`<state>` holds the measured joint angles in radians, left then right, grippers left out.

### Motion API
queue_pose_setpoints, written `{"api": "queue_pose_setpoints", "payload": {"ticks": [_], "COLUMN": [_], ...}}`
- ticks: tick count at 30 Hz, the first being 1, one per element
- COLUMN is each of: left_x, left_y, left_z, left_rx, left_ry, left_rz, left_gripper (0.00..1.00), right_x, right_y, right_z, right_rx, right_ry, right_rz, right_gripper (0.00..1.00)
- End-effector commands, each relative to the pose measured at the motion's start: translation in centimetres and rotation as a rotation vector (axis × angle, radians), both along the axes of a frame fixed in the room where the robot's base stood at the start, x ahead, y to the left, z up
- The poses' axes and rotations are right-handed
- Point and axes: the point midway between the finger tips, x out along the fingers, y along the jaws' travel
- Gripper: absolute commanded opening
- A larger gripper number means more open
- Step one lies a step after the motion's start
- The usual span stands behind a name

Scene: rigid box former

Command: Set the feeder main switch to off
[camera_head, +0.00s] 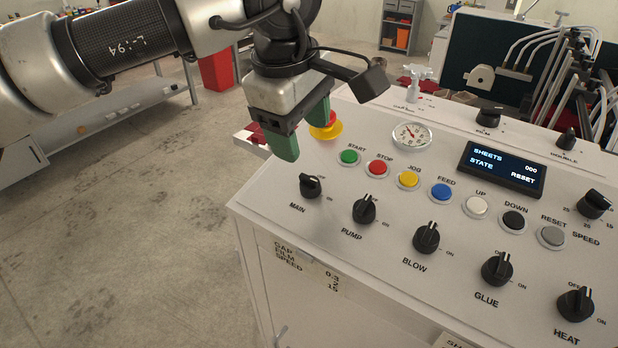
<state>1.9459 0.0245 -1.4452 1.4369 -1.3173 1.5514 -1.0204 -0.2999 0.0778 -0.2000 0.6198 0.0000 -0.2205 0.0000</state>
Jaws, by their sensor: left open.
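The main switch (310,186) is a black rotary knob labelled MAIN, at the left end of the front row on the sloped white control panel (335,265). Its pointer looks turned toward the upper left, but its exact setting is too small to read. My left gripper (303,133) has green fingers and is open and empty. It is above the panel's left edge, up and left of the main switch and apart from it. One finger partly covers the view near the red and yellow emergency button (326,128). My right gripper is not in view.
Knobs for pump (364,209), blow (427,237), glue (497,268) and heat (575,303) continue the row rightward. Coloured push buttons, starting with green start (348,157), lie behind it. A gauge (411,135) and a display (502,168) are farther back. Open floor lies left.

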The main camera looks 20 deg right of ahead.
Motion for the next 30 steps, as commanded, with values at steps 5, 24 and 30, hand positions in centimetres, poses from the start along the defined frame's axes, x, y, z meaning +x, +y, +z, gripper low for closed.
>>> {"api": "queue_pose_setpoints", "payload": {"ticks": [5,24,30], "left_x": [0.4,1.5,1.5], "left_y": [-0.1,-1.6,-1.6], "left_z": [-1.5,-10.2,-10.3], "left_rx": [0.018,0.011,0.011], "left_ry": [-0.008,-0.006,-0.007], "left_rz": [0.002,0.004,0.004], "left_gripper": [0.61,0.61,0.61], "right_x": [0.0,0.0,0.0], "right_y": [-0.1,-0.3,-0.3], "right_z": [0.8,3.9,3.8], "right_rx": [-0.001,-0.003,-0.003], "right_ry": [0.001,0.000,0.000], "right_rz": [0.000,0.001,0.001], "right_gripper": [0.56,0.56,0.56]}}
